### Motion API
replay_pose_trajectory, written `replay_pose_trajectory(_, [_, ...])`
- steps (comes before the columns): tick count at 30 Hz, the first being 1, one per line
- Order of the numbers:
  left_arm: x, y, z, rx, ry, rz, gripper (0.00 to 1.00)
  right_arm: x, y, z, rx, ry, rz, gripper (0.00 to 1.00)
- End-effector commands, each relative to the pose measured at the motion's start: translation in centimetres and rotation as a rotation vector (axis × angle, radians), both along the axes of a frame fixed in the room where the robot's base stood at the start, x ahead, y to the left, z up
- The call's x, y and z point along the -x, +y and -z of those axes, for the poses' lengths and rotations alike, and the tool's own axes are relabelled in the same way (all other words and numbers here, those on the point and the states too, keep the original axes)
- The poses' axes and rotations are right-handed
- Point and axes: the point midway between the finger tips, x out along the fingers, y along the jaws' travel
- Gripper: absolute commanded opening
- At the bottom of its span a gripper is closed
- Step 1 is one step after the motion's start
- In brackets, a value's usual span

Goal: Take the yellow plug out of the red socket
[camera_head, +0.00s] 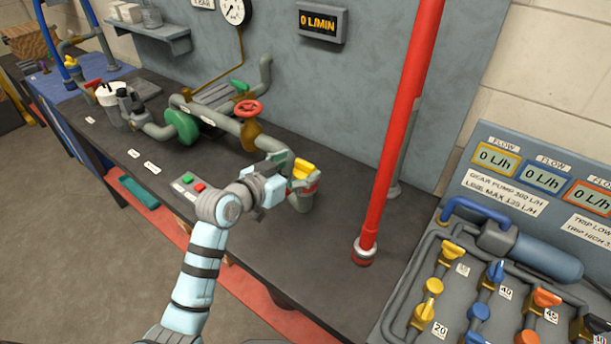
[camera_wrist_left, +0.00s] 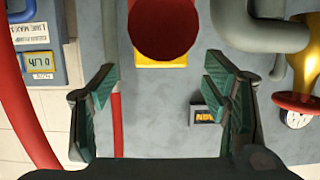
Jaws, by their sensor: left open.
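The yellow plug (camera_head: 304,169) sits upright in the red socket (camera_head: 310,188), on top of a short grey pipe that rises from the bench. My left gripper (camera_head: 284,172) is at the plug's left side, close to it, with its fingers partly overlapping it in the head view. In the left wrist view the gripper (camera_wrist_left: 163,90) is open, with green-padded fingers spread wide and nothing between the tips. A round red part (camera_wrist_left: 163,25), which looks like the socket, and the yellow plug (camera_wrist_left: 161,62) lie near the top centre there. I cannot tell whether the fingers touch the plug. My right gripper is not in view.
A tall red pipe (camera_head: 400,120) stands right of the plug. Left of it are grey pipes with a red handwheel (camera_head: 249,108) and a green flange (camera_head: 181,126). A button box (camera_head: 189,187) is near the front edge. A valve panel (camera_head: 530,180) is at the right.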

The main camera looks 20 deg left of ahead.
Motion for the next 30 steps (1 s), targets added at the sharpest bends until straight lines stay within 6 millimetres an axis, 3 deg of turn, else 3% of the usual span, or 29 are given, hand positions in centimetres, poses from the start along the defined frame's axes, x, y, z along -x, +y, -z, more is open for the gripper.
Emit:
replay_pose_trajectory(4, [-2.0,-0.7,0.8,0.003,0.001,-0.001,0.69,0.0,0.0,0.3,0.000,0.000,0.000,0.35])
replay_pose_trajectory(10, [-2.1,-0.8,0.7,0.001,-0.001,-0.001,0.69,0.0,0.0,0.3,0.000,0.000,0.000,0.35])
replay_pose_trajectory(20, [-2.1,-0.7,0.8,0.001,0.000,-0.001,0.17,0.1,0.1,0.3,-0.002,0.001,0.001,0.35])
replay_pose_trajectory(30, [-2.1,-0.8,0.8,0.001,0.002,-0.002,0.16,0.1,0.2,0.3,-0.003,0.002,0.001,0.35])
